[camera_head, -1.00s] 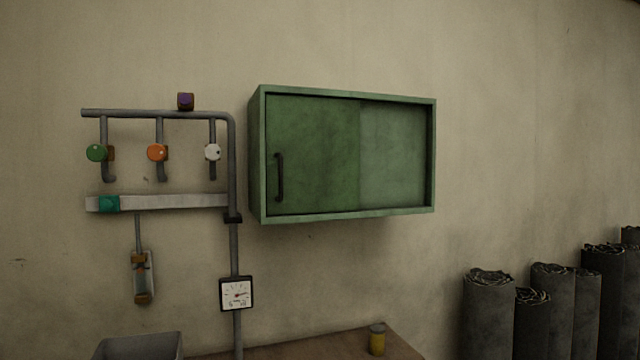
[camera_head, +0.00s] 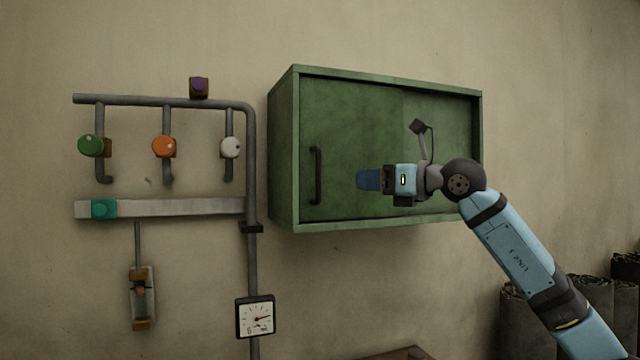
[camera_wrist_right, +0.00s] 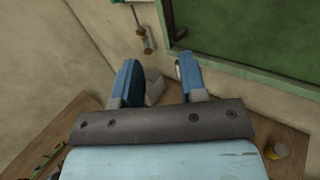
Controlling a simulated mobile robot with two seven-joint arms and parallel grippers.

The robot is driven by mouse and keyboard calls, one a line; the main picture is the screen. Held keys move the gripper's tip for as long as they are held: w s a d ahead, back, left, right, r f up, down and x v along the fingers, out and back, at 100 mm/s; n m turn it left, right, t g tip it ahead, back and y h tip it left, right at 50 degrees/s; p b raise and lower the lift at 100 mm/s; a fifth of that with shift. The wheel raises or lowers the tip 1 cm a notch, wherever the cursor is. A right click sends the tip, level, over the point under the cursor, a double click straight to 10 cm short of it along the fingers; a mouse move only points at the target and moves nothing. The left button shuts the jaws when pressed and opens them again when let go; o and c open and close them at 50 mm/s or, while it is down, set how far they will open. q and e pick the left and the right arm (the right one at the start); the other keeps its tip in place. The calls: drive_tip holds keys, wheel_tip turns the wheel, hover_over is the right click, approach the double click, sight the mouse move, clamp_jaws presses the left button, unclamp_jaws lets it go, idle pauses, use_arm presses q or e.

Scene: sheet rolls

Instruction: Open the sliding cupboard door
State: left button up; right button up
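The green cupboard (camera_head: 380,222) hangs on the wall. Its sliding door (camera_head: 350,115) covers the left part of the front and carries a dark vertical handle (camera_head: 316,175) near its left edge. My right gripper (camera_head: 362,179) is in front of the cupboard, to the right of the handle and apart from it, pointing left. In the right wrist view its two blue fingers (camera_wrist_right: 157,82) stand apart with nothing between them, and the green cupboard (camera_wrist_right: 255,75) shows at the upper right. My left gripper is not in view.
Pipes with green (camera_head: 91,145), orange (camera_head: 164,146) and white (camera_head: 231,147) knobs run on the wall left of the cupboard. A gauge (camera_head: 255,317) sits below. Dark sheet rolls (camera_head: 590,290) stand at the lower right, partly behind my arm.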

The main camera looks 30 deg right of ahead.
sight(319, 196)
drive_tip(key=shift+h, duration=0.4)
drive_tip(key=p+x, duration=0.1)
drive_tip(key=x, duration=0.3)
drive_tip(key=r+p+x, duration=0.1)
drive_tip(key=p+x, duration=0.1)
drive_tip(key=x, duration=0.3)
drive_tip(key=p+x, duration=0.2)
drive_tip(key=x, duration=0.2)
drive_tip(key=shift+w+d+r, duration=0.15)
drive_tip(key=shift+w+d, duration=0.15)
drive_tip(key=shift+w, duration=0.1)
clamp_jaws()
